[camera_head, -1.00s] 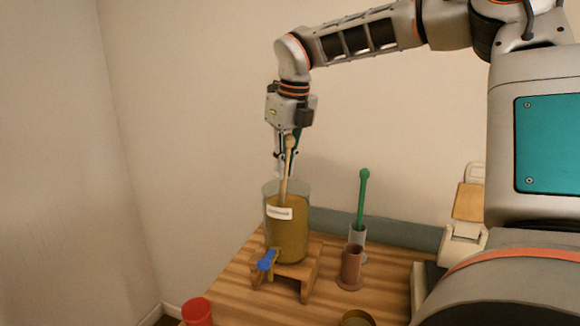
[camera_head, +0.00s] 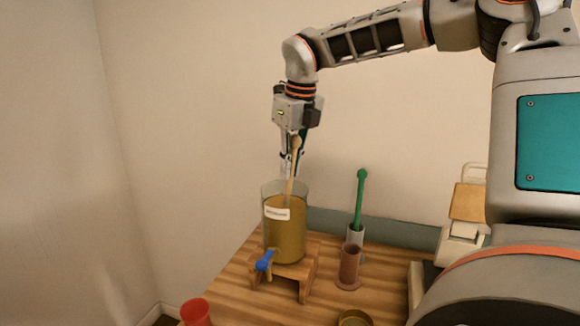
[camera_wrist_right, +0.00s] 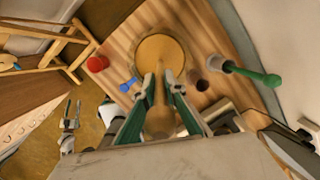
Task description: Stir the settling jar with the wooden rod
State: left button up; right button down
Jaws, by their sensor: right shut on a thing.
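The settling jar (camera_head: 285,235) is a clear cylinder of ochre liquid with a white label and a blue tap (camera_head: 265,261). It stands on a small wooden stand (camera_head: 305,275); in the right wrist view the jar (camera_wrist_right: 158,50) shows from above. The wooden rod (camera_head: 290,187) is pale with a rounded top, tilted slightly, its lower end inside the jar and hidden by the liquid. My right gripper (camera_head: 290,172) is shut on the rod above the jar rim; its fingers (camera_wrist_right: 160,88) flank the rod. My left gripper (camera_wrist_right: 71,118) shows small in the right wrist view, its fingers apart and empty.
A red container (camera_head: 197,312) is at the front left. A cream device (camera_head: 463,235) is at the right. Walls are close behind and left.

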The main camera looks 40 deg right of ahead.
jog(key=s+r, duration=0.3)
jog(key=r, duration=1.3)
jog(key=shift+r, duration=0.15)
dwell(0.7)
jog(key=shift+a, duration=0.1)
dwell(0.7)
jog(key=shift+r, duration=2.5)
